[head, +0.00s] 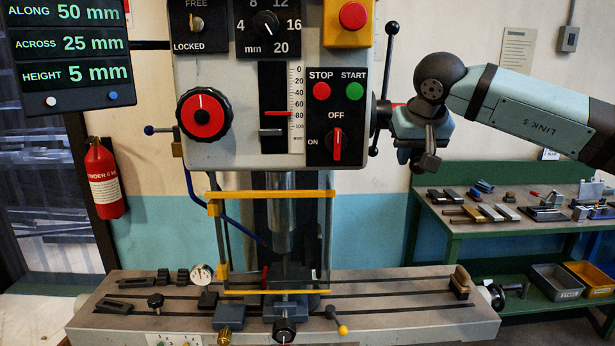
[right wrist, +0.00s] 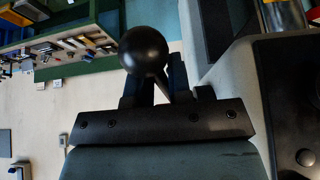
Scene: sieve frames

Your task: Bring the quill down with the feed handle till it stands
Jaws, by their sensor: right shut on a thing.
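The feed handle (head: 384,82) is on the right side of the drill head, with dark spokes ending in black ball knobs. One spoke points up, another down. My right gripper (head: 424,146) is at the hub's right, shut on a spoke of the feed handle; in the right wrist view, a black ball knob (right wrist: 145,52) sits at its fingers (right wrist: 158,92). The quill (head: 280,215) is a grey cylinder below the head, behind a yellow-framed guard. My left gripper is not in view.
A vise (head: 285,307) stands under the quill on the slotted machine table (head: 400,291). A dial gauge (head: 201,274) and clamping parts lie to its left. The display (head: 70,55) reads height 5 mm. A green bench (head: 500,228) with tools stands at right.

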